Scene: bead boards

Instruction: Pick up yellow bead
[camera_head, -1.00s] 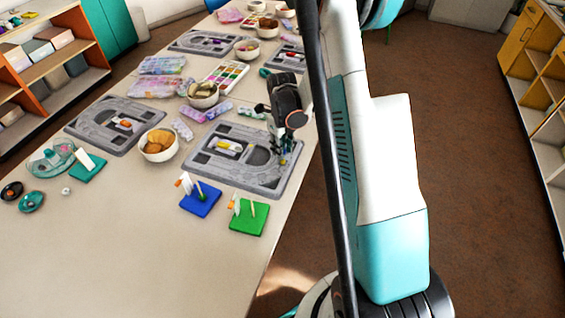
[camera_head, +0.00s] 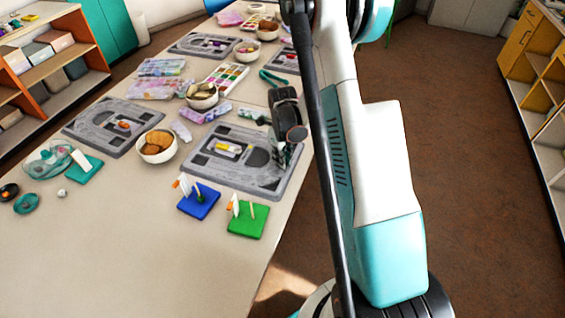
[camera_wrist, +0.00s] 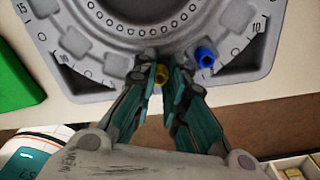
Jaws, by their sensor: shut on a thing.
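The yellow bead (camera_wrist: 162,74) sits between my gripper's fingertips (camera_wrist: 162,80) in the wrist view, with the fingers closed around it. A blue bead (camera_wrist: 205,56) lies on the grey bead board just right of the fingers, apart from them. The grey bead board (camera_head: 215,178) is on the table, and its curved, numbered edge fills the top of the wrist view. In the head view my gripper (camera_head: 281,160) is over the right part of this board. The held bead is hidden there.
A blue block with pegs (camera_head: 199,201) and a green block with pegs (camera_head: 249,219) stand in front of the board. A bowl of orange-brown pieces (camera_head: 157,146) stands to its left. The table's front (camera_head: 130,250) is clear.

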